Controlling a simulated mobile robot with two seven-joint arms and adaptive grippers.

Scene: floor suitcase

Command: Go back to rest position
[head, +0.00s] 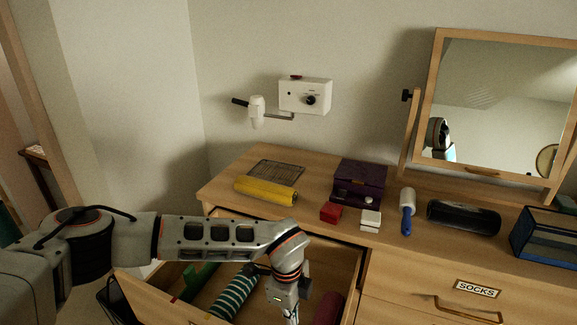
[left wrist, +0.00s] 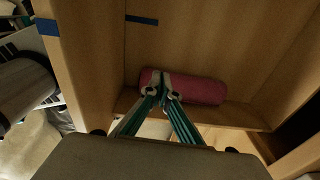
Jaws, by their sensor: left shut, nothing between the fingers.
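My left arm reaches in from the left in the head view, over an open dresser drawer (head: 150,300). My left gripper (head: 292,314) points down over the drawer and its lower end is near the bottom picture edge. In the left wrist view its fingers (left wrist: 160,84) are together with nothing between them. A dark red roll (left wrist: 205,91) lies in the drawer behind the fingertips; I cannot tell whether they touch it. The roll also shows right of the gripper in the head view (head: 328,308). My right gripper is not in view.
A green striped roll (head: 235,292) lies in the drawer. The dresser top carries a yellow roll (head: 265,190), a purple box (head: 359,180), a lint roller (head: 408,212), a black cylinder (head: 463,217) and a mirror (head: 490,110). A closed drawer is labelled SOCKS (head: 477,288).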

